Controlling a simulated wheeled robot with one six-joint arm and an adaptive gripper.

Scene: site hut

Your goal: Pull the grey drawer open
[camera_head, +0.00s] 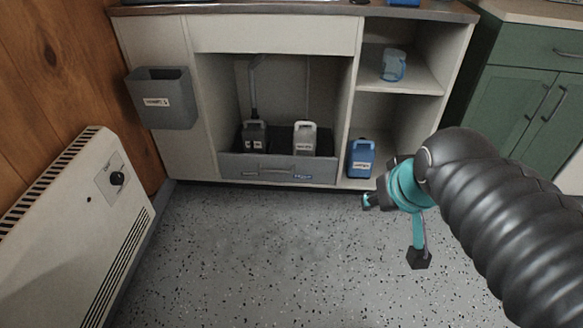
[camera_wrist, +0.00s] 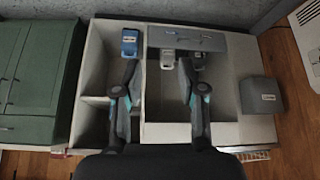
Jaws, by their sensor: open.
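The grey drawer (camera_head: 228,168) sits low in the middle bay of the white cabinet, its front about level with the cabinet's base. A bar handle runs across its front, with a small blue label at the right. A dark grey jug (camera_head: 254,136) and a whitish jug (camera_head: 304,138) stand in it. My gripper (camera_head: 394,229) is open and empty, above the floor to the right of the drawer and apart from it. In the wrist view, upside down to the head view, the drawer (camera_wrist: 224,43) shows beyond my open fingers (camera_wrist: 159,88).
A blue jug (camera_head: 361,160) stands on the cabinet's bottom shelf, right of the drawer. A clear blue pitcher (camera_head: 393,65) is on the shelf above. A grey bin (camera_head: 163,97) hangs at left. A heater (camera_head: 75,235) stands left; speckled floor before the drawer is clear.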

